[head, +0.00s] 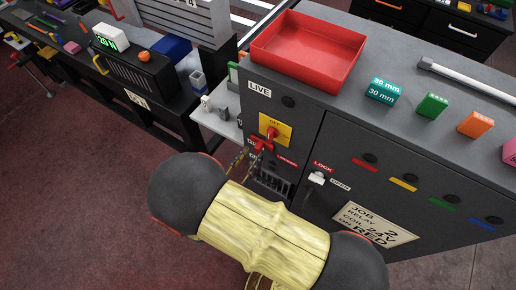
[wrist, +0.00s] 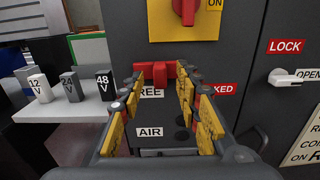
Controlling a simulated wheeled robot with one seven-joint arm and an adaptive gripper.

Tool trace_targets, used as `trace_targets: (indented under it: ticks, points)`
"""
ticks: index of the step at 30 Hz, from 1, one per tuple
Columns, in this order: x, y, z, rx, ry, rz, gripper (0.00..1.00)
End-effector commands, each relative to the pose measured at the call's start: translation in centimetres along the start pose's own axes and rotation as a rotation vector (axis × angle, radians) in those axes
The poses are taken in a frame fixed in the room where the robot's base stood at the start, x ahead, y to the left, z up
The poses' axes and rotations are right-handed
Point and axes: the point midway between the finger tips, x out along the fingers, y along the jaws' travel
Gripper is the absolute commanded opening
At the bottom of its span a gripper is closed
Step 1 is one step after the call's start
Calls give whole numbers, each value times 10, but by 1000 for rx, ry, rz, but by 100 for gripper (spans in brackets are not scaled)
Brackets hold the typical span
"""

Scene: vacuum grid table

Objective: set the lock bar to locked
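The lock bar (wrist: 154,72) is a red block on the dark cabinet front, just above a partly hidden FREE label (wrist: 151,93). A red label ending in "KED" (wrist: 222,89) is to its right, and in the head view it reads as LOCKED (head: 287,160). The lock bar also shows in the head view (head: 262,144). My gripper (wrist: 159,76) is open, its yellow-padded fingers reaching toward the bar. One fingertip is near each end of it; I cannot tell whether they touch. My gripper is partly hidden behind my arm in the head view (head: 249,161).
A red rotary switch (wrist: 187,10) on a yellow plate sits just above the bar. A white handle (wrist: 290,78) beside LOCK and OPEN labels sticks out to the right. Small blocks marked with volts (wrist: 72,86) stand on a shelf to the left. A red tray (head: 308,50) tops the cabinet.

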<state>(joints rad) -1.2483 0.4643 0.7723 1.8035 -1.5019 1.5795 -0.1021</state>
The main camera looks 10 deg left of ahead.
Motion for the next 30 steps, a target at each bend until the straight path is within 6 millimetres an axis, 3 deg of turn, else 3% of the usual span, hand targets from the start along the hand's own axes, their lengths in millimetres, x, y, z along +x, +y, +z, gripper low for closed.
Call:
trace_targets:
  ticks: [3, 9, 19, 30]
  points:
    - [18, -1, -1, 1, 1, -3, 33]
    - [36, -1, 0, 1, 2, -2, 33]
    - [40, 0, 0, 1, 2, 0, 33]
    - [40, 0, 0, 1, 2, 0, 13]
